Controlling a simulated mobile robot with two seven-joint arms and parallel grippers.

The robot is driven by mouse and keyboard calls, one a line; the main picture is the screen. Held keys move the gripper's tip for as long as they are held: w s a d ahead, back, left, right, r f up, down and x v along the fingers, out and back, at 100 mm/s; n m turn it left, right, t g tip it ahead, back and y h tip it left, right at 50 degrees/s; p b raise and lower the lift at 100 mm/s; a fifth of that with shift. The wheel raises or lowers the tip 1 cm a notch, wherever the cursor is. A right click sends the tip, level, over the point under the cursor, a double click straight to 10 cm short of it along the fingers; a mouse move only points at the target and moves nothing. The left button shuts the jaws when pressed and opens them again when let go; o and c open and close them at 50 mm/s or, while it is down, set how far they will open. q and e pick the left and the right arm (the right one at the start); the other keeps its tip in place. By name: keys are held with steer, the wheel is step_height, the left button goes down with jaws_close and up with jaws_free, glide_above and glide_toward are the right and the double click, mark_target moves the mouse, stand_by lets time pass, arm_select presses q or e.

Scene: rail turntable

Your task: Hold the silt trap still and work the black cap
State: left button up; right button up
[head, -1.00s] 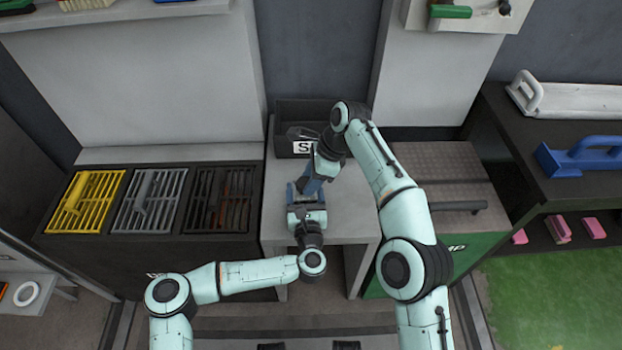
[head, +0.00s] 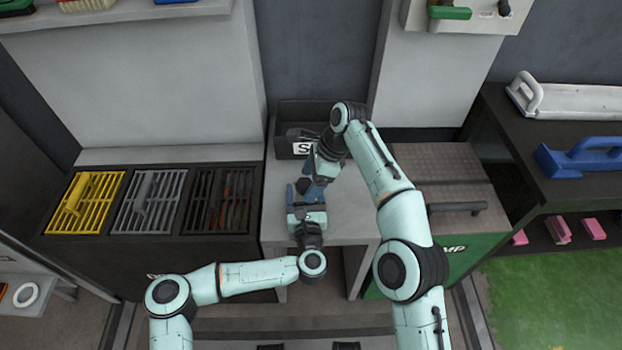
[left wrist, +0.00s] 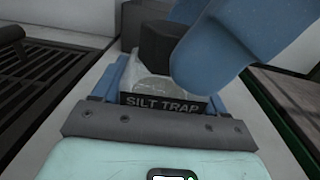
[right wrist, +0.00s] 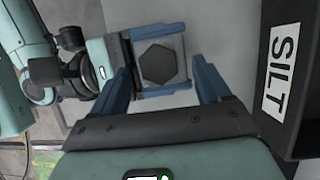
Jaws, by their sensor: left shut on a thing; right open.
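The silt trap is a clear, pale box with a "SILT TRAP" label (left wrist: 162,103) in the left wrist view. My left gripper (right wrist: 160,70) is shut on it, with one blue finger on each side. The black cap (right wrist: 157,63) is six-sided and sits on top of the trap; it also shows in the left wrist view (left wrist: 160,41). My right gripper (left wrist: 205,45) is open, its blue fingers close to the cap from the right. In the right wrist view the cap appears between the spread fingertips. In the head view my right arm partly hides the trap.
A dark bin with a "SILT" label (right wrist: 281,70) stands behind the trap, close to my right gripper. Yellow, grey and dark grates (head: 85,203) lie to the left. A brown-topped green unit (head: 445,165) stands to the right. The pale bench (head: 345,225) beside the trap is clear.

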steer(key=m+t, duration=0.1)
steer(key=m, duration=0.1)
steer(key=m+t, duration=0.1)
steer(key=m, duration=0.2)
steer(key=shift+s+a+r, duration=0.1)
steer(key=shift+s, duration=0.3)
steer(key=m, duration=0.1)
steer(key=m+t, duration=0.1)
steer(key=m, duration=0.1)
steer(key=m+h, duration=0.1)
steer(key=shift+s+a+m, duration=0.25)
steer(key=shift+m, duration=0.05)
steer(key=shift+m+t+h, duration=0.4)
steer(key=shift+m+t, duration=0.1)
steer(key=shift+m, duration=0.7)
steer(key=c, duration=1.3)
steer(key=shift+c, duration=0.2)
steer(key=n, duration=0.3)
steer(key=n+g+y, duration=0.1)
steer(key=shift+w+d+n, duration=0.25)
steer(key=shift+d+n, duration=0.05)
steer(key=shift+n, duration=0.1)
steer(key=shift+n+g, duration=0.4)
steer(key=shift+n, duration=0.2)
steer(key=shift+y, duration=0.3)
